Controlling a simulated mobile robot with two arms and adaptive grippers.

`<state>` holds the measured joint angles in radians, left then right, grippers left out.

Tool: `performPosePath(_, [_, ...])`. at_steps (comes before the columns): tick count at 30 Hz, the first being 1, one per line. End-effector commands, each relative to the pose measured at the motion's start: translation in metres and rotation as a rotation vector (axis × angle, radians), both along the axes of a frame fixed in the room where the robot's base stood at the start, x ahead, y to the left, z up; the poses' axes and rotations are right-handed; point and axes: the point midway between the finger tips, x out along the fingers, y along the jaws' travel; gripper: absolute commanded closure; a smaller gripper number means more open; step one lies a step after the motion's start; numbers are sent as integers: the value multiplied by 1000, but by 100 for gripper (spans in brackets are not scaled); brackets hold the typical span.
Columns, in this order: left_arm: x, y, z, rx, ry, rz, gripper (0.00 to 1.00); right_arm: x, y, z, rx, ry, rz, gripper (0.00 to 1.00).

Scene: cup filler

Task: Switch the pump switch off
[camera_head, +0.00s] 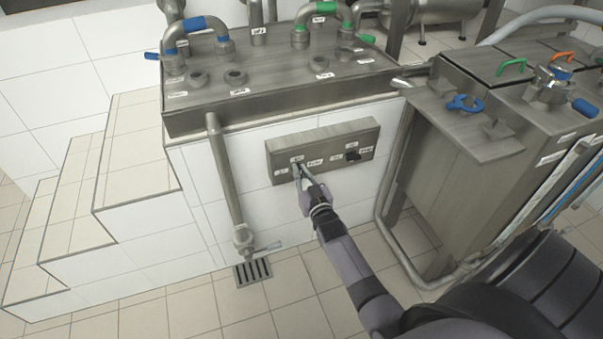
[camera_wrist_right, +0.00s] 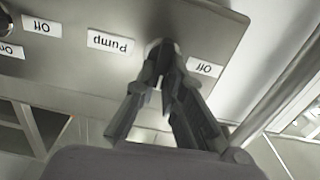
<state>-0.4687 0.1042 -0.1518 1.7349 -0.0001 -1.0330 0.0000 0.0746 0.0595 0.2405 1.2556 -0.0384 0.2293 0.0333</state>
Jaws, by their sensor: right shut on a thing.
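The grey switch box (camera_head: 328,143) is on the white tiled wall below the steel counter. My right gripper (camera_head: 302,174) reaches its left part. In the right wrist view, the right gripper's fingers (camera_wrist_right: 163,82) are closed together on the pump switch (camera_wrist_right: 154,46), which they mostly hide. The "Pump" label (camera_wrist_right: 110,42) is to its left and an "Off" label (camera_wrist_right: 205,67) to its right, both upside down. I cannot tell which way the switch is turned. My left gripper is not in view.
A second, black switch (camera_head: 352,155) is on the right part of the box. A vertical pipe (camera_head: 224,175) with a valve stands left of it. A steel tank (camera_head: 455,180) stands to the right. Tiled steps (camera_head: 125,165) are at the left. The floor below has a drain grate (camera_head: 252,272).

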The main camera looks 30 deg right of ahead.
Motion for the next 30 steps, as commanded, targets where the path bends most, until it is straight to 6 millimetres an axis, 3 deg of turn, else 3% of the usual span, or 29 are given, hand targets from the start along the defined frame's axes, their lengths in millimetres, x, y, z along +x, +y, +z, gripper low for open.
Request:
performPosePath(20, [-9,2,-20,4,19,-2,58,1,7,-3,-534,129,0,100])
performPosePath(30, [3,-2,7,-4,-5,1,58,2,9,-7,-849,205,0,100])
